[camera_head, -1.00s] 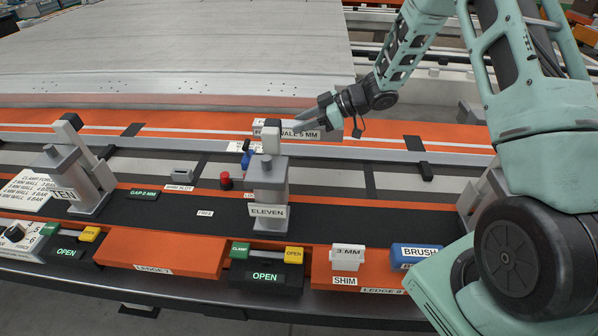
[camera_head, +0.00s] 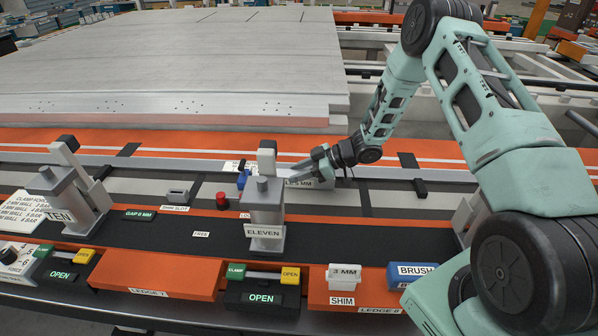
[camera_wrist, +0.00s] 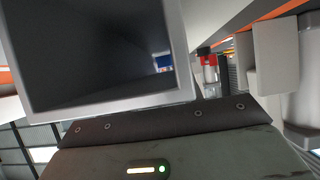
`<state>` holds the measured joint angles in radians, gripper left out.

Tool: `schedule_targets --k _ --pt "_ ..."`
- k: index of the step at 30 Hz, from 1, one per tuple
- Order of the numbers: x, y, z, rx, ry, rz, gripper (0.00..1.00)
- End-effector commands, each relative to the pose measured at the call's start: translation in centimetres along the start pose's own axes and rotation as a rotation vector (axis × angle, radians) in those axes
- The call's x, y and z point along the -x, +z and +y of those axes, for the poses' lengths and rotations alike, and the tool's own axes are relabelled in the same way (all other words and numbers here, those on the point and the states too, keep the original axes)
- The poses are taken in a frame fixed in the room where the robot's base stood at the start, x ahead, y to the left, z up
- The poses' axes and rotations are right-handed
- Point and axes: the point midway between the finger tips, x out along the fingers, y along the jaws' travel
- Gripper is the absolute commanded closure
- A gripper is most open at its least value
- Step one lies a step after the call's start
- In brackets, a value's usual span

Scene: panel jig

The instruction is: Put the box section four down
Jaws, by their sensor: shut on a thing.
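Box section four (camera_head: 322,184) is a pale bar with a partly hidden label ending in "5 MM". My gripper (camera_head: 303,168) is shut on it from above, behind the clamp marked ELEVEN (camera_head: 266,215), which hides part of the bar. In the wrist view the section (camera_wrist: 115,103) is a large hollow square tube, seen into its dark open end. A small blue thing shows through its far end. Whether its underside touches anything cannot be told.
Clamp TEN (camera_head: 62,205) stands at the left. A 3 MM shim (camera_head: 344,277) and a blue brush (camera_head: 412,273) are on the front ledge. The dark strip marked FREE (camera_head: 160,228) is clear.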

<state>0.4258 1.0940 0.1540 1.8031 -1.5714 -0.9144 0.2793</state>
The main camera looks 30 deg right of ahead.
Motion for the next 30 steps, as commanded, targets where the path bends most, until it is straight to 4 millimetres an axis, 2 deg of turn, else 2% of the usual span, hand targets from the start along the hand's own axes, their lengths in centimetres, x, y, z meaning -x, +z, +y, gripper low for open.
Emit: schedule_targets --k 4,5,7,19,23,30 --pt "-0.2 0.2 0.0 0.000 0.000 0.001 0.95" --pt "-0.2 0.3 0.0 -0.001 0.000 0.000 0.61" --pt "-0.1 0.2 0.0 -0.001 0.000 0.000 0.42" --pt "0.5 0.0 0.1 -0.001 0.002 -0.001 0.42" --pt "2.5 0.1 0.1 0.000 0.004 -0.002 0.42" --pt "7.7 0.1 0.1 0.000 0.004 -0.001 0.42"
